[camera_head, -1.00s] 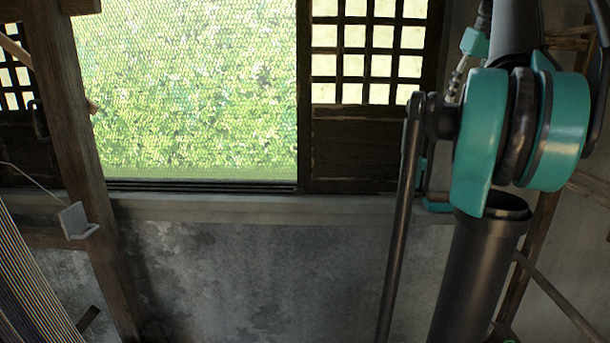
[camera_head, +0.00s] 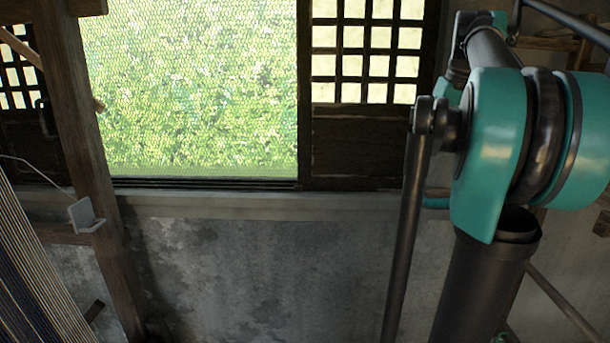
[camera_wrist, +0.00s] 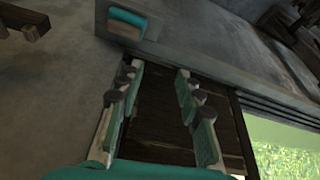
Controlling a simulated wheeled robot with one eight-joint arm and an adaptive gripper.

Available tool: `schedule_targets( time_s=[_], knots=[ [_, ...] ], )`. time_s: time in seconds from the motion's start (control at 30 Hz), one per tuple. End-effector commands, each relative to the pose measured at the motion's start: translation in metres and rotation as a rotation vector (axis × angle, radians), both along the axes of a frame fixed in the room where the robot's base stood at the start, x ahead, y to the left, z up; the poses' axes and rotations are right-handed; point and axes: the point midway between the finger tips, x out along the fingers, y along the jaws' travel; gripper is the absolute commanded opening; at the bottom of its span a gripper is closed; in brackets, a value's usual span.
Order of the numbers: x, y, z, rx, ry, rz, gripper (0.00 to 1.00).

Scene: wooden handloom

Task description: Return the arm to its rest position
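My arm (camera_head: 490,150), teal and dark metal, stands folded at the right side of the head view, in front of the wall and the window frame. My gripper is out of the head view. In the wrist view my gripper (camera_wrist: 158,85) has its two fingers spread apart with nothing between them. Behind the fingers are a dark wooden panel (camera_wrist: 160,120) and a grey ledge. The fingers appear apart from both.
A wooden loom post (camera_head: 85,150) with warp threads (camera_head: 30,270) stands at the left. A screened window (camera_head: 200,90) and a lattice panel (camera_head: 365,50) are in the back wall. The wall (camera_head: 270,270) below the sill is bare.

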Motion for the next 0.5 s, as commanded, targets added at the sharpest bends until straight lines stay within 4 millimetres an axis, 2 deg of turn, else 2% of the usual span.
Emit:
schedule_targets(
  time_s=[0.13, 0.27, 0.37, 0.5],
  knots=[
    [0.001, 0.028, -0.067, -0.001, 0.007, -0.011, 0.36],
    [-0.010, 0.057, -0.136, -0.002, 0.013, -0.030, 0.36],
    [-0.026, 0.080, -0.189, -0.003, 0.016, -0.045, 0.36],
    [-0.059, 0.111, -0.262, -0.004, 0.016, -0.066, 0.36]
  ],
)
